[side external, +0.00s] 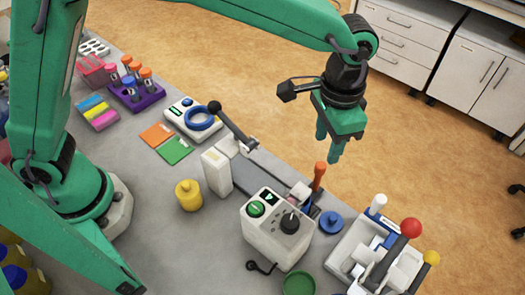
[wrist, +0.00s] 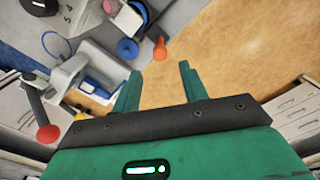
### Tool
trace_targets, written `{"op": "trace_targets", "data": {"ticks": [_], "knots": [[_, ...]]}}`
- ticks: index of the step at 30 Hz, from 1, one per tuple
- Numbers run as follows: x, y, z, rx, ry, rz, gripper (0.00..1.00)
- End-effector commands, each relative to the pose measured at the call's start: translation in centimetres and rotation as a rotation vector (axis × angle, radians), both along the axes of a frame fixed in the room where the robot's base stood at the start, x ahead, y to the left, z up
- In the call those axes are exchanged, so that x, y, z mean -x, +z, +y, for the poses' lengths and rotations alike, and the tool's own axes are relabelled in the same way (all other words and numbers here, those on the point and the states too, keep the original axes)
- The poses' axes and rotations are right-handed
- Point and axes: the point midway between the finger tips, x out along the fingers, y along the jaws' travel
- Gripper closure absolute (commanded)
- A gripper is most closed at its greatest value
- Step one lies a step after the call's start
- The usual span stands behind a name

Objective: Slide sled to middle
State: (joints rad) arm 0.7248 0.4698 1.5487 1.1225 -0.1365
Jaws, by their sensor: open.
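An orange upright handle (side external: 319,176) stands behind the white control box, at the right end of a rail. It looks like the sled's handle. The sled body under it is mostly hidden by the box, so I cannot tell its exact place along the rail. The handle also shows in the wrist view (wrist: 160,48), just beyond my fingertips. My gripper (side external: 328,158) is open and empty, pointing down above and slightly right of the handle, apart from it. Both fingers show in the wrist view (wrist: 160,72) with nothing between them.
The white control box (side external: 270,238) with a green button and black knob stands in front of the rail. A black-knobbed lever (side external: 232,125) rises at the rail's left end. A blue knob (side external: 331,222) and a lever unit with a red ball (side external: 411,228) stand at right.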

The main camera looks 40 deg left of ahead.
Motion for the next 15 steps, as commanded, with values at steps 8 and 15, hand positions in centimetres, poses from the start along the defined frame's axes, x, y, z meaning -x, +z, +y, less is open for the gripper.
{"op": "trace_targets", "data": {"ticks": [8, 15], "knots": [[0.1, -3.2, 0.1, -0.004, 0.0, 0.004, 0.57], [0.1, -5.8, 0.1, -0.003, 0.0, 0.003, 0.57]]}}
